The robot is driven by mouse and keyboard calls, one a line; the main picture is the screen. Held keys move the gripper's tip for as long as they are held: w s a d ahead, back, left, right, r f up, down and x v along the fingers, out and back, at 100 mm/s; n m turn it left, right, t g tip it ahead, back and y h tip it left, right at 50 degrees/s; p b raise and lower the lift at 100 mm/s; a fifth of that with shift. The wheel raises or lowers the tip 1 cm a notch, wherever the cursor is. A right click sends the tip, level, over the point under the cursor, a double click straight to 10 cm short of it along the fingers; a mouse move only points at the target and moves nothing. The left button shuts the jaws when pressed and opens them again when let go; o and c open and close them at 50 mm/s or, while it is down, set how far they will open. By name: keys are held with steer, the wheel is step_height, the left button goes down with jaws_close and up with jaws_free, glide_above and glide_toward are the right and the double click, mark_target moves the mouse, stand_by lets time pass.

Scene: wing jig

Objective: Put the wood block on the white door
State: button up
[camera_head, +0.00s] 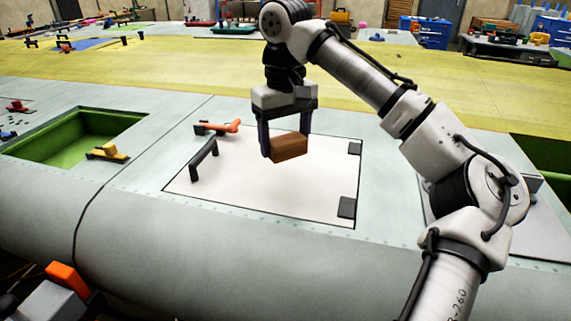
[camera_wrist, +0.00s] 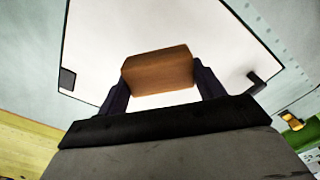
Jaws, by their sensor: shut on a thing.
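The wood block (camera_head: 289,147) is brown and box-shaped. My gripper (camera_head: 286,147) is shut on it, with one dark finger at each side. The white door (camera_head: 260,190) is a flat panel set in the pale wing surface, with a black handle (camera_head: 204,160) at its left and two dark hinges at its right edge. The block appears over the door, seemingly a little above it; the exact gap is hard to tell. In the wrist view the block (camera_wrist: 158,69) sits between the fingers with the white door (camera_wrist: 150,25) behind it.
An orange-red tool (camera_head: 217,127) lies at the door's back left edge. A yellow clamp (camera_head: 107,153) stands by an open green recess (camera_head: 80,138) to the left. The front and middle of the door are clear.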

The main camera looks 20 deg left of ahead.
mark_target(285, 177)
steer(key=shift+f, duration=2.8)
steer(key=shift+f, duration=0.1)
steer(key=o, duration=1)
step_height(285, 177, up, 12)
steer(key=shift+r+p, duration=0.1)
steer(key=shift+p, duration=0.2)
